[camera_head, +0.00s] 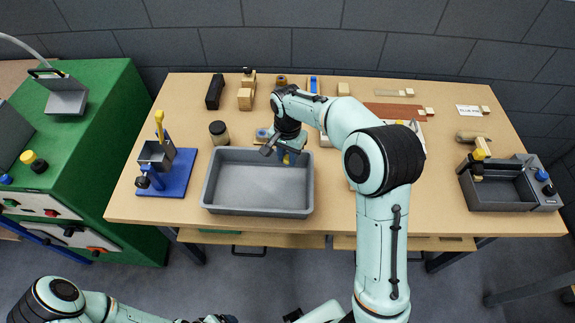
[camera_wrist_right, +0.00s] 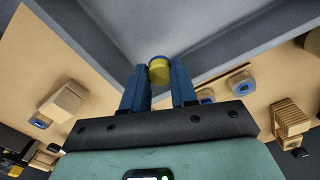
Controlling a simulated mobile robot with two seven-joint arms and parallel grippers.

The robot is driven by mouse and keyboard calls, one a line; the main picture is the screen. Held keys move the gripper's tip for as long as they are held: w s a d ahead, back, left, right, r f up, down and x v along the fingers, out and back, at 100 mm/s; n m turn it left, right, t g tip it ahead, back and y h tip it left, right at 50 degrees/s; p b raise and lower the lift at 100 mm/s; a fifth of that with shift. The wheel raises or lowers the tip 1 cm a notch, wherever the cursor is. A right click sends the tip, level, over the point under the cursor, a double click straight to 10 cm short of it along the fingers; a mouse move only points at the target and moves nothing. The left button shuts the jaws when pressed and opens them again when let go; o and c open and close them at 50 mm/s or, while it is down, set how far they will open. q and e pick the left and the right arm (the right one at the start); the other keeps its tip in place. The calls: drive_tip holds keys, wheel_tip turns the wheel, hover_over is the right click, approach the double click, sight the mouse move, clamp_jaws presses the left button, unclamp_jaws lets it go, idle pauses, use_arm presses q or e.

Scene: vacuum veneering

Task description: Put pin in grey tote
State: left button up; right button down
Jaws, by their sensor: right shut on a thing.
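The grey tote (camera_head: 258,212) stands on the wooden table, left of the middle, and looks empty. Its grey wall and rim fill the upper part of the right wrist view (camera_wrist_right: 235,45). My right gripper (camera_head: 287,158) is at the tote's back right corner, pointing down. Its blue fingers (camera_wrist_right: 160,85) are shut on the pin, whose round yellow end (camera_wrist_right: 159,70) shows between the fingertips. I cannot tell whether the pin is over the rim or just behind it. My left arm shows at the lower left; its gripper is at most partly visible at the bottom edge.
A blue stand (camera_head: 178,180) with a grey cup is left of the tote. A jar (camera_head: 219,132) stands behind it. Wooden blocks (camera_head: 246,98) line the back. A dark grey box (camera_head: 497,192) is at the right. A green machine (camera_head: 95,140) stands left of the table.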

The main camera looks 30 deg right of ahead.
sight(288, 165)
use_arm(q)
drive_tip(key=shift+s+f, duration=0.2)
use_arm(e)
wheel_tip(288, 165, down, 5)
use_arm(q)
drive_tip(key=shift+f, duration=0.1)
use_arm(e)
drive_tip(key=shift+f, duration=0.1)
drive_tip(key=c, duration=0.9)
unclamp_jaws()
use_arm(q)
drive_tip(key=shift+s, duration=0.1)
use_arm(e)
wheel_tip(288, 165, up, 12)
drive_tip(key=shift+r+p, duration=0.15)
drive_tip(key=shift+p, duration=0.25)
use_arm(q)
drive_tip(key=shift+w+r, duration=0.75)
drive_tip(key=shift+r, duration=0.1)
drive_tip(key=shift+s, duration=0.1)
use_arm(e)
drive_tip(key=shift+s, duration=0.1)
